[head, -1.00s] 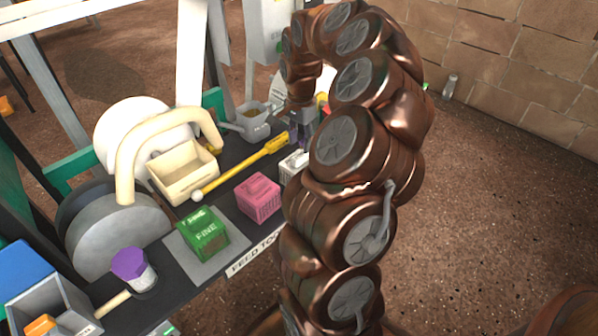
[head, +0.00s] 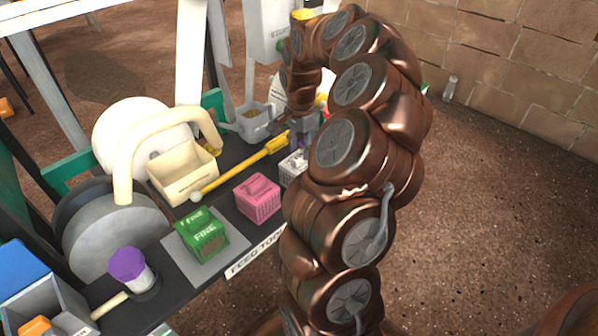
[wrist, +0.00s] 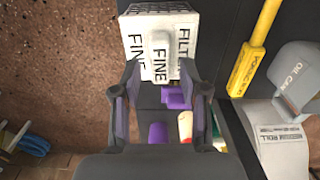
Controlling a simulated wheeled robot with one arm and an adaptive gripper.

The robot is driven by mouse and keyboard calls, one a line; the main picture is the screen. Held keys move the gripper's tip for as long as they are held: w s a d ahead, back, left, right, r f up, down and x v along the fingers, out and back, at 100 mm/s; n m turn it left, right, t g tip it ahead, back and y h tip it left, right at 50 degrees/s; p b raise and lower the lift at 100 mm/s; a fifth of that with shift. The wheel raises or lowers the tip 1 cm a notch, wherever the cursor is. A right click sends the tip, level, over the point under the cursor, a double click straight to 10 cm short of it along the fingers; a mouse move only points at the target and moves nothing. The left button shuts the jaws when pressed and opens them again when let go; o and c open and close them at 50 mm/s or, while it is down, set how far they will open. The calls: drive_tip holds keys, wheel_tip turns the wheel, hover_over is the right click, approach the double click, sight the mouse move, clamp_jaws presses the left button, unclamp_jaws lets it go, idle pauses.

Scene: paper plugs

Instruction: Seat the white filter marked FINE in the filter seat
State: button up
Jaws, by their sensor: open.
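The white filter (wrist: 145,18) shows in the wrist view, its faces lettered FINE and FILT. A raised grip (wrist: 160,45) on its top also reads FINE. In the head view the white filter (head: 291,169) stands on the dark bench, partly hidden by my arm. My gripper (wrist: 160,71) is open, its two fingertips at the near edge of the filter, one to each side of the grip. I cannot tell whether they touch it. In the head view my gripper (head: 301,133) is above and just behind the filter. I cannot pick out the filter seat for certain.
A pink basket-like block (head: 257,199) and a green block marked FINE (head: 203,236) on a grey plate (head: 222,262) stand to the left. A yellow rod (head: 238,166), cream bin (head: 184,182) and grey oil can (wrist: 299,75) are near. Purple pieces (wrist: 176,98) lie below my gripper.

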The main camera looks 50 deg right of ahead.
drive_tip(key=shift+f+b, duration=0.6)
drive_tip(key=shift+f, duration=0.55)
drive_tip(key=shift+c, duration=0.3)
clamp_jaws()
drive_tip(key=shift+r, duration=0.15)
drive_tip(key=shift+r+p, duration=0.95)
drive_tip(key=shift+r, duration=1.5)
